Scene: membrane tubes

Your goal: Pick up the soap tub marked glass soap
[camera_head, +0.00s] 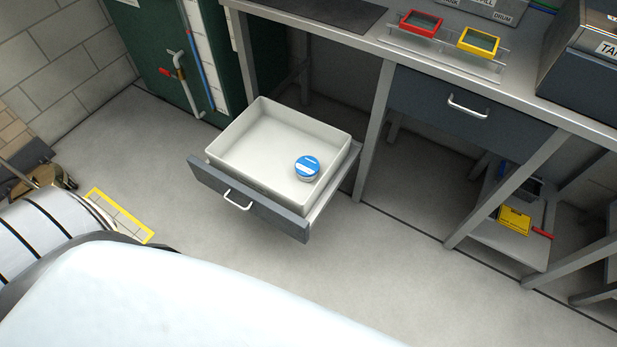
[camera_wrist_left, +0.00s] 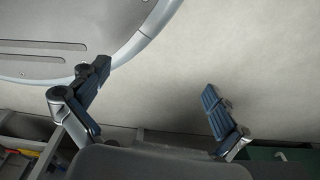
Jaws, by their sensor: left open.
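A small round tub with a blue and white lid (camera_head: 307,167) sits inside a white tray (camera_head: 243,127) in the pulled-out drawer (camera_head: 265,208). It is near the tray's right side; its label is too small to read. My left gripper (camera_wrist_left: 160,100) shows in the left wrist view, with its two dark blue finger pads spread apart and nothing between them. Bare floor lies behind the fingers there. Neither gripper shows in the head view, so I see the tub only from afar. My right gripper is not in view.
The workbench (camera_head: 345,40) stands above and behind the open drawer. A closed drawer (camera_head: 470,110) is to its right. A red frame (camera_head: 421,23) and a yellow frame (camera_head: 479,42) sit on the bench. The floor (camera_head: 330,255) before the drawer is clear.

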